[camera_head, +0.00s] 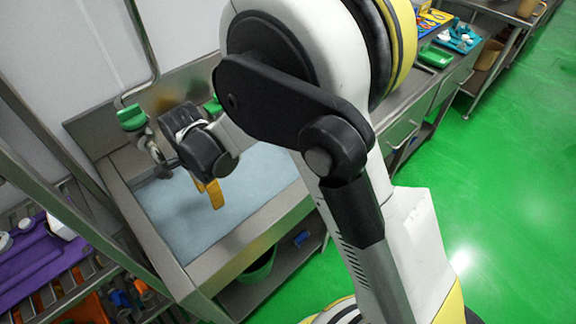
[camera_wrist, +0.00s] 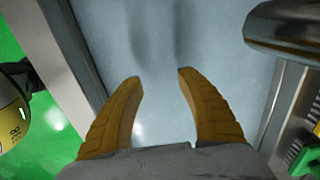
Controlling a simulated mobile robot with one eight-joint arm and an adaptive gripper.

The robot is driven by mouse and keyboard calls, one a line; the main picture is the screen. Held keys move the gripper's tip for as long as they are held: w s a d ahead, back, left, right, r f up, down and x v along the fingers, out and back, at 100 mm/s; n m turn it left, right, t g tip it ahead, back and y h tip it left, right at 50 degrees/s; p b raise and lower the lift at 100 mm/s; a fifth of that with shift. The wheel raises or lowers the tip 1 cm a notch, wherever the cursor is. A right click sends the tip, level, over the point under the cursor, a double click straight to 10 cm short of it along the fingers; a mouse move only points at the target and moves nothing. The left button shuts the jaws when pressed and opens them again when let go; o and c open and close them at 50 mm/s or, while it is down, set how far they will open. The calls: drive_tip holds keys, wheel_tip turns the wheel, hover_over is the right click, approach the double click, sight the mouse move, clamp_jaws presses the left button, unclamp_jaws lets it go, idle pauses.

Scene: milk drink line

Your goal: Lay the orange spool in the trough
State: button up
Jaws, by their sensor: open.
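The trough is a steel basin with a pale blue-grey floor (camera_head: 250,185), under my arm in the head view. Its floor also fills the middle of the wrist view (camera_wrist: 160,35), and no object shows on the visible part. My gripper (camera_head: 211,192) points down over the trough. In the wrist view its two orange-yellow fingers (camera_wrist: 160,76) are apart, with nothing between them.
A steel pipe (camera_wrist: 285,30) is close at the wrist view's upper right. A green-handled tap (camera_head: 132,117) stands at the trough's back. A purple tray (camera_head: 45,255) and an orange item (camera_head: 88,308) lie on the left rack. A counter with coloured items (camera_head: 460,38) is at upper right.

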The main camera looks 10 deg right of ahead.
drive_tip(key=s+d+r+n+t+y, duration=0.15)
drive_tip(key=d+r+n, duration=0.25)
drive_tip(key=d+r, duration=0.6)
drive_tip(key=s+d+r+n+t+h, duration=0.1)
drive_tip(key=s+d+r+n+t, duration=0.2)
drive_tip(key=d+r, duration=0.65)
drive_tip(key=s+d+n+t, duration=0.2)
drive_tip(key=s+d+n, duration=0.2)
drive_tip(key=s+d, duration=0.3)
drive_tip(key=d, duration=0.2)
drive_tip(key=shift+s+d+r+n+t, duration=0.2)
drive_tip(key=shift+d+n+t, duration=0.1)
drive_tip(key=shift+d+t, duration=0.1)
